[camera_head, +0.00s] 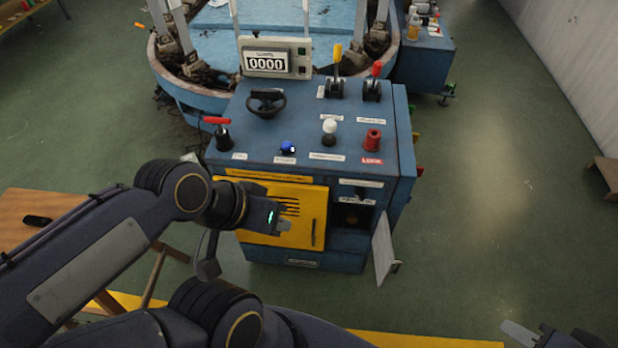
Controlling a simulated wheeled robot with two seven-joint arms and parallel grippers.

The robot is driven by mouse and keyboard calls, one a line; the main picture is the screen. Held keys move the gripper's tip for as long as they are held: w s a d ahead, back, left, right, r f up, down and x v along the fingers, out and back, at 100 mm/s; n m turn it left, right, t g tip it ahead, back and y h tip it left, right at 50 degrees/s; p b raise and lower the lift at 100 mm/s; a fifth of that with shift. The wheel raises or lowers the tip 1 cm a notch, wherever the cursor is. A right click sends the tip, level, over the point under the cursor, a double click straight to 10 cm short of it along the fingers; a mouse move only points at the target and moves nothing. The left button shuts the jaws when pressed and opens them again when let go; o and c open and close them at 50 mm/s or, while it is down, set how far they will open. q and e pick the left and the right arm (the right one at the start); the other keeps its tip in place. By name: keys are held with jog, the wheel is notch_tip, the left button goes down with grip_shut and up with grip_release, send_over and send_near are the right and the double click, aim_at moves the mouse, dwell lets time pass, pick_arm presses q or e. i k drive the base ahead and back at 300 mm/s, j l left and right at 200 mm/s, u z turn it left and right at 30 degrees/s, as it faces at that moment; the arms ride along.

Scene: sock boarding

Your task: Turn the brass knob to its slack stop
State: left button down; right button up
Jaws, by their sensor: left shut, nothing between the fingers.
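A blue machine cabinet (250,150) stands in the middle. An open recess in its lower right front holds a dim brownish round shape (351,217), which may be the brass knob; its setting is too dark and small to tell. The recess's pale door (383,246) hangs open to the right. My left gripper (286,227) is shut and empty in front of the yellow panel (313,205), to the left of the recess and apart from the round shape. My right gripper (515,334) is at the bottom right, far from the cabinet; its fingers are partly cut off.
The cabinet top carries a counter reading 0000 (268,62), a black handwheel (266,103), levers with yellow (337,52) and red (376,69) grips, and a red knob (372,140). A wooden table (20,205) is at left.

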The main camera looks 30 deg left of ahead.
aim_at(351, 218)
jog(key=k+j, duration=0.45)
jog(key=j, duration=0.25)
jog(key=k+j+z, duration=0.15)
jog(key=k+j, duration=0.3)
jog(key=j, duration=0.3)
jog(key=k+j, duration=0.5)
jog(key=j, duration=0.15)
jog(key=k+j+z, duration=0.15)
jog(key=k+j, duration=0.35)
jog(key=j, duration=0.2)
jog(key=i+l+u, duration=0.85)
jog(key=i+l, duration=0.15)
jog(key=l, duration=0.3)
